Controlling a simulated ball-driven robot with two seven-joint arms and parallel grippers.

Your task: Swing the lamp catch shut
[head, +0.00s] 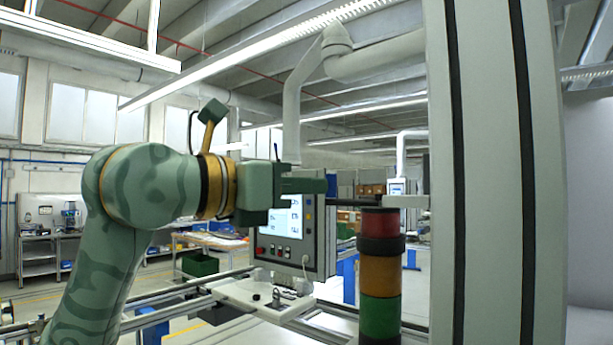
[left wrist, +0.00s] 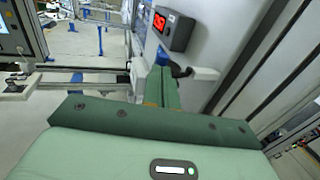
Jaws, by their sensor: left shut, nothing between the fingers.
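The signal lamp (head: 381,275) is an upright stack of red, amber and green sections beside the grey post. Above its dark top, a pale bracket (head: 405,201) juts left from the post. A thin dark bar (head: 358,202), apparently the catch, reaches left from this bracket. My left gripper (head: 328,188) comes in from the left, shut and empty, its tips at the bar's left part. Whether they touch it I cannot tell. In the left wrist view the shut fingers (left wrist: 158,78) lie close to a dark knob (left wrist: 181,71) on the pale bracket (left wrist: 204,75). My right gripper is out of view.
The tall grey post (head: 480,170) closes off the right side. A control panel with a lit screen (head: 295,235) stands behind the gripper. A red digital display (left wrist: 173,28) is mounted beyond the fingers in the left wrist view. Rails (head: 180,295) run low across the left.

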